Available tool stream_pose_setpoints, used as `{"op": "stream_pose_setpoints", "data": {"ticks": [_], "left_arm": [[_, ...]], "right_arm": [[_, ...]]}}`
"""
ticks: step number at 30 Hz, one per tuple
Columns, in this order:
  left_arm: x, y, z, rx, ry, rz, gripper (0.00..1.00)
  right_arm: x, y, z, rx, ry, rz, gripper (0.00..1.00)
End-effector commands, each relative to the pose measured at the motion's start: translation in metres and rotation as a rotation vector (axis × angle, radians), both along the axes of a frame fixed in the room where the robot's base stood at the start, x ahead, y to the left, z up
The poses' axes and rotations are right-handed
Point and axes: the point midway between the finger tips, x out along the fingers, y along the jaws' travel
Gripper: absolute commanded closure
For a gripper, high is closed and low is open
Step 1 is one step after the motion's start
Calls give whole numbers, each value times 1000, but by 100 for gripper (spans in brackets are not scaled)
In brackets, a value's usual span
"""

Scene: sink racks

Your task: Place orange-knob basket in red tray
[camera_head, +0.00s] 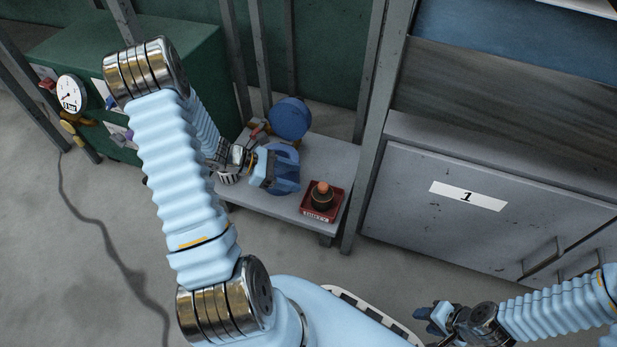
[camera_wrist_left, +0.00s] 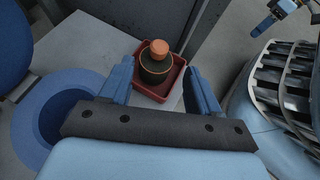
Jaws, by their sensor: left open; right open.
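The orange-knob basket (camera_head: 322,197) is a small dark round container with an orange knob on top. It sits upright inside the red tray (camera_head: 311,211) on the low grey shelf. In the left wrist view the basket (camera_wrist_left: 155,67) stands in the red tray (camera_wrist_left: 146,93) beyond my fingers. My left gripper (camera_head: 284,172) is open and empty, left of the tray in the head view; its fingers (camera_wrist_left: 160,82) are apart and do not appear to touch the basket. My right gripper (camera_head: 432,318) is open and empty at the lower right, far from the shelf.
A blue disc (camera_head: 290,118) stands at the back of the grey shelf (camera_head: 333,155). A blue round piece (camera_wrist_left: 29,115) lies left of the tray, partly hidden by my gripper. A metal post (camera_head: 375,125) and grey cabinet (camera_head: 420,215) stand right of the shelf.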

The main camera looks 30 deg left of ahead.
Motion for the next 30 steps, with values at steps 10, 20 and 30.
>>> {"op": "stream_pose_setpoints", "data": {"ticks": [10, 20, 30], "left_arm": [[-49, -76, -63, 240, 87, -448, 38], [-96, -202, -142, 903, -557, -1502, 38], [-91, -233, -139, 990, -800, -1603, 38]], "right_arm": [[0, 0, 3, 0, 1, 0, 57], [0, 0, 3, 0, 1, 0, 57], [0, 0, 3, 0, 1, 0, 57]]}}
